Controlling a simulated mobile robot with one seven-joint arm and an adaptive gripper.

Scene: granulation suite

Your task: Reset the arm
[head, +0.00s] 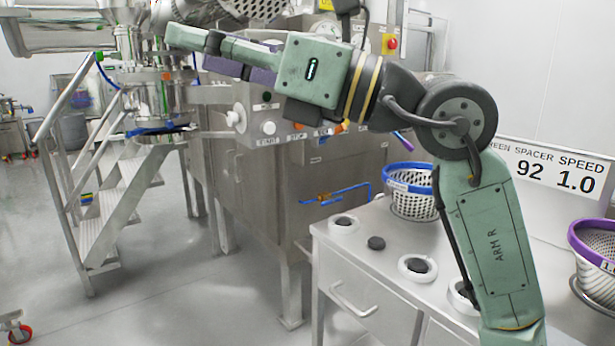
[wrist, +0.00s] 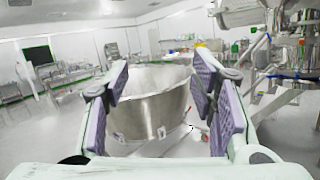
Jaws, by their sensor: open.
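My arm (head: 495,235) is green with dark joints. It rises at the right of the head view, bends at a dark elbow and reaches left. My gripper (head: 205,52) points left in front of the steel machine, with purple pads on its fingers. In the wrist view my gripper (wrist: 160,82) has its two purple-padded fingers wide apart, with nothing held between them. A large steel bowl (wrist: 155,105) shows beyond the fingers, apart from them.
A steel machine cabinet (head: 320,200) with knobs stands behind my arm. Steel steps (head: 125,185) with handrails are at the left. A steel bench (head: 370,255) holds a blue-rimmed basket (head: 412,205) and a purple-rimmed basket (head: 597,265).

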